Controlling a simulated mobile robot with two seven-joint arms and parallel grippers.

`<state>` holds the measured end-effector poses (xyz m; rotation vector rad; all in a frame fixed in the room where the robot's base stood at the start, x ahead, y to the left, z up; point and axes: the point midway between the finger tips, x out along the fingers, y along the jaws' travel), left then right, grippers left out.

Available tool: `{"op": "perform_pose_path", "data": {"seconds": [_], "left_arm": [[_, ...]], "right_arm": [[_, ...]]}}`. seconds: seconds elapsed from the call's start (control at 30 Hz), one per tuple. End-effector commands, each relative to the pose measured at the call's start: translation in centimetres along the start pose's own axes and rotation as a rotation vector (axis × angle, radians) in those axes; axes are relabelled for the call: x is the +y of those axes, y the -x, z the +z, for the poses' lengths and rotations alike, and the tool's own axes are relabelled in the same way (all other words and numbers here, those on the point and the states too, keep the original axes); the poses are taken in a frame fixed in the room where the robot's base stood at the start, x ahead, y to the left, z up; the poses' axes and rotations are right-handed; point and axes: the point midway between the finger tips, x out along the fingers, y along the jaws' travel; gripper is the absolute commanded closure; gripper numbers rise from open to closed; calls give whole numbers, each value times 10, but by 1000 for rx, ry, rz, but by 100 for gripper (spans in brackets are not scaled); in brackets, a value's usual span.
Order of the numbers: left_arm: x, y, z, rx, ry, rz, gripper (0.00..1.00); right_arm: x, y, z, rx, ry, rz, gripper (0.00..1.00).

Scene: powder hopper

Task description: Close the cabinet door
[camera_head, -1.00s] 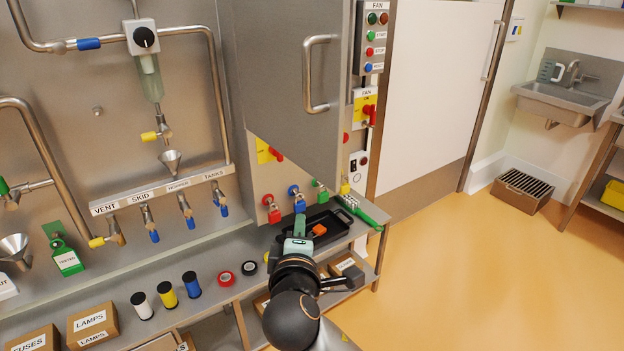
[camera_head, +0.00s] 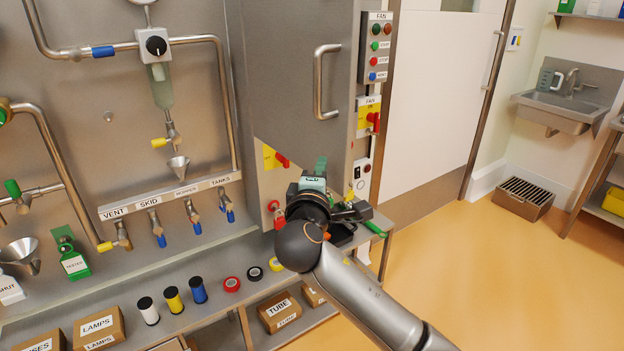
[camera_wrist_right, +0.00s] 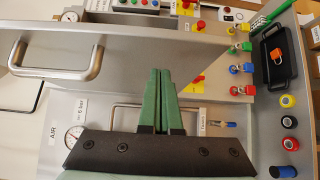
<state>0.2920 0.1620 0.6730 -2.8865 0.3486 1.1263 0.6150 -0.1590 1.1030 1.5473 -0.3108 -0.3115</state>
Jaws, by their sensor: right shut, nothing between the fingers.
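The cabinet door (camera_head: 285,85) is a plain grey metal panel with a vertical bar handle (camera_head: 318,82) near its right edge. It stands partly open, its slanted lower edge jutting out before the cabinet. In the right wrist view the door (camera_wrist_right: 150,50) lies beyond the fingers, with its handle (camera_wrist_right: 97,62) at left. My right gripper (camera_head: 320,166) is at the door's lower edge in the head view, with green fingers shut and empty. The fingers (camera_wrist_right: 160,72) overlap the door in the wrist view; I cannot tell whether they touch it. My left gripper is not in view.
A fan control panel (camera_head: 376,48) is right of the door. Red, blue and green valves (camera_wrist_right: 240,68) and a black tray (camera_wrist_right: 272,55) lie below the cabinet. Spools (camera_head: 172,299) and tape rolls stand along the bench. Open floor (camera_head: 480,260) is at right.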

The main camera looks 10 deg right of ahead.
Motion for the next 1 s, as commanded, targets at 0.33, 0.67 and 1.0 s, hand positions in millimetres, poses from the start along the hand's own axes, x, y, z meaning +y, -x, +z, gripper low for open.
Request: {"op": "perform_pose_path", "data": {"seconds": [0.33, 0.67, 1.0], "left_arm": [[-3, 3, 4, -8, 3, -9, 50], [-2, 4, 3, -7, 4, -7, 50], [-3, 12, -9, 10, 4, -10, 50]], "right_arm": [[0, -18, 19, 1, 1, 0, 100], [0, -18, 19, 2, 0, 0, 100], [2, -41, 47, 76, 4, 0, 100]]}}
